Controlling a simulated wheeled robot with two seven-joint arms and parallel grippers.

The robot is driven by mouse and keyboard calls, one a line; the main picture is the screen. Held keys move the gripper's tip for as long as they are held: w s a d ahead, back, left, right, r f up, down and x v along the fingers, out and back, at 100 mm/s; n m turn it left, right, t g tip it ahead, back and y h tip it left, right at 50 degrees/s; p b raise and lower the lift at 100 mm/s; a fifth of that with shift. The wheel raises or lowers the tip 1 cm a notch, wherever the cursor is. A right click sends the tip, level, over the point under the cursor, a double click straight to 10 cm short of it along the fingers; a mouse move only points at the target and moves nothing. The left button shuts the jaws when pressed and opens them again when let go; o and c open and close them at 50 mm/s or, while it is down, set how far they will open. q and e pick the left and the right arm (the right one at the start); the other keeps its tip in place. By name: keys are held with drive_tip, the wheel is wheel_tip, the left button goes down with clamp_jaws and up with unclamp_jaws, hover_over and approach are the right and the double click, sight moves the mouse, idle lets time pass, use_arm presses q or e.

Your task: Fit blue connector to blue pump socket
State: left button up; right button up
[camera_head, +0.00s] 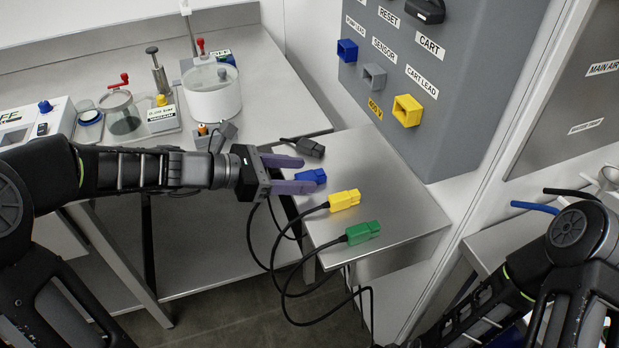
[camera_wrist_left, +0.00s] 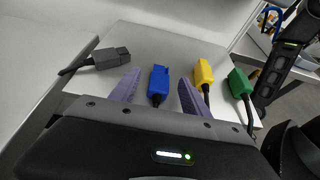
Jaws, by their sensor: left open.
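The blue connector (camera_head: 312,177) lies on the small steel shelf, its cable end toward my left gripper. It also shows in the left wrist view (camera_wrist_left: 159,80), between the two purple fingers. My left gripper (camera_head: 303,175) is open, with one finger on each side of the connector. Whether either finger touches it, I cannot tell. The blue pump socket (camera_head: 347,50) is on the grey wall panel, below a label that reads as a pump lead, and looks empty. My right arm shows at the lower right, but its gripper is out of view.
Yellow (camera_head: 345,200) and green (camera_head: 362,232) connectors lie beside the blue one; a dark grey connector (camera_head: 309,147) lies behind. Their cables hang over the shelf edge (camera_head: 395,246). Grey (camera_head: 373,76) and yellow (camera_head: 407,110) sockets sit near the blue one. Glassware and a white tank (camera_head: 212,98) crowd the bench.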

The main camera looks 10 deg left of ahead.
use_arm(q)
drive_tip(key=shift+w+d+f, duration=0.3)
drive_tip(key=shift+w+d, duration=0.05)
drive_tip(key=shift+d, duration=0.2)
drive_tip(key=shift+c, duration=0.2)
clamp_jaws()
idle(0.4)
